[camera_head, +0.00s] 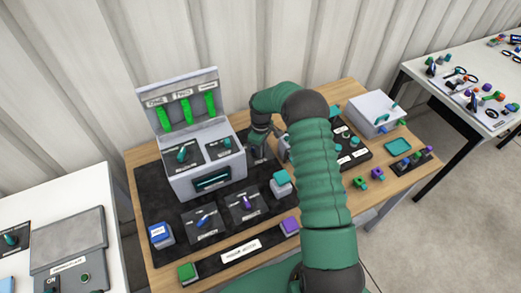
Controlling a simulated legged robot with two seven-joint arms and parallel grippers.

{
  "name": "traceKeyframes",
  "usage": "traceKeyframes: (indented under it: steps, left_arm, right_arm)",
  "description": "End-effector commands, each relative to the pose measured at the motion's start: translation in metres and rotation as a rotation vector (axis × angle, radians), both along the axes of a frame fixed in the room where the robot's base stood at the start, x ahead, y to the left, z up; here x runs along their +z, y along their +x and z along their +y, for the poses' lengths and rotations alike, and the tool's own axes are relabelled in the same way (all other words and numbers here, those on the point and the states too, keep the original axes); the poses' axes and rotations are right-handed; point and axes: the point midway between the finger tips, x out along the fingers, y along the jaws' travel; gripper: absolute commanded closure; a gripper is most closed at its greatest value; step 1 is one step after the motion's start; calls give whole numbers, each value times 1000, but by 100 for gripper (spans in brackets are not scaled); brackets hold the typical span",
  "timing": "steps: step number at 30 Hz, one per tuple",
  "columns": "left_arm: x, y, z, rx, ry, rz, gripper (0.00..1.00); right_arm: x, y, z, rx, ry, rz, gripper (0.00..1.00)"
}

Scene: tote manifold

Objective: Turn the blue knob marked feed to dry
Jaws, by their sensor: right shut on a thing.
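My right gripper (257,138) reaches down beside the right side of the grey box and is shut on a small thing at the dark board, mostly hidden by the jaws. A blue knob (203,221) sits on a dark plate in front of the box, with a purple knob (247,203) on the plate to its right. Two teal knobs (182,154) (226,143) are on top of the grey box (205,180). The labels by the knobs are too small to read, so I cannot tell which is marked feed. My left gripper is out of view.
Green bars (187,111) stand on the upright panel behind the box. Blue (160,235), green (187,272), and purple (290,226) buttons lie along the front. My right arm covers the board's right part. A grey box (375,112) stands at the back right.

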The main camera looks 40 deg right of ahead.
Motion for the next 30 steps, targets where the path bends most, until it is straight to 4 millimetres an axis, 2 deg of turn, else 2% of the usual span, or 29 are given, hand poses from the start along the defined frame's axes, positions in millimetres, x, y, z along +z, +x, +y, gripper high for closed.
traceKeyframes:
  steps: [6, 7, 12, 20, 23, 26, 30]
  left_arm:
    - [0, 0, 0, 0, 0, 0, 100]
    - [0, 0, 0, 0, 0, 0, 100]
    - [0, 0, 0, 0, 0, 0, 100]
    - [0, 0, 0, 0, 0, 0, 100]
    - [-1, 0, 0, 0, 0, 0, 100]
    - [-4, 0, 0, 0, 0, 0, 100]
    - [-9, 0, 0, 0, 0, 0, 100]
  right_arm:
    - [4, 3, -3, 0, -9, -11, 100]
    - [4, 4, -3, 0, -9, -11, 85]
    - [3, 2, -2, 0, -6, -7, 65]
    - [2, 1, -1, -1, -4, -3, 65]
    - [7, 1, -1, -1, -4, -3, 65]
    - [24, 2, -2, -1, -5, -7, 65]
    - [62, 2, -2, -1, -7, -8, 65]
